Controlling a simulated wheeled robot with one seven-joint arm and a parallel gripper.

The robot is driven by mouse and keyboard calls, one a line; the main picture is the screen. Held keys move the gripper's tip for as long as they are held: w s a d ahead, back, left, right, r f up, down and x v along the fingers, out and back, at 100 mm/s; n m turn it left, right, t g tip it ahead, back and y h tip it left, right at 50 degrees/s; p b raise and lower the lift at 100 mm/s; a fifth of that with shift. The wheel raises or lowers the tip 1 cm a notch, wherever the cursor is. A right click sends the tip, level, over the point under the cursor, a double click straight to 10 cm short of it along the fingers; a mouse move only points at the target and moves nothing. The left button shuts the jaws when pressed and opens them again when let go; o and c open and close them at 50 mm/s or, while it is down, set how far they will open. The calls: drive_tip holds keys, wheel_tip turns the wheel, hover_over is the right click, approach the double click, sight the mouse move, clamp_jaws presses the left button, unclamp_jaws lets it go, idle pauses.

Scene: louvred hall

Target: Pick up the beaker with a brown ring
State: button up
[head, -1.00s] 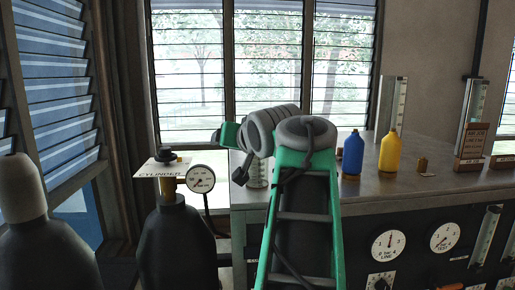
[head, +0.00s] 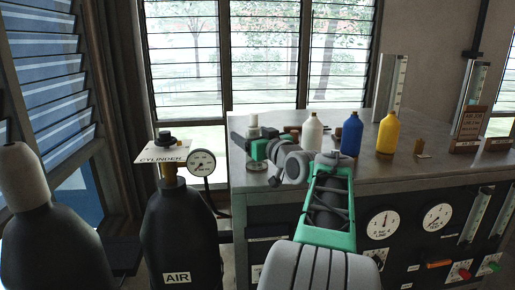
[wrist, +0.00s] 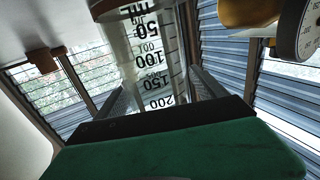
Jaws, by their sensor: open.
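A clear beaker (wrist: 145,60) with black volume marks stands upside down in the wrist view, between the two fingers of my open gripper (wrist: 158,88). A tan-brown band (wrist: 122,9) crosses its end at the top edge of that view. I cannot tell if the fingers touch the glass. In the head view my gripper (head: 252,148) is at the bench's left end, around the beaker (head: 256,165). The gripper hides much of the beaker there, and its ring cannot be made out.
White (head: 312,134), blue (head: 351,136) and yellow (head: 388,133) bottles stand on the bench (head: 390,172), right of my gripper. A black air cylinder (head: 180,235) with a gauge (head: 201,163) stands left of the bench. A louvred window is behind.

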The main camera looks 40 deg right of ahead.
drive_tip(key=shift+s, duration=0.1)
drive_tip(key=c, duration=1.5)
drive_tip(key=shift+o, duration=0.2)
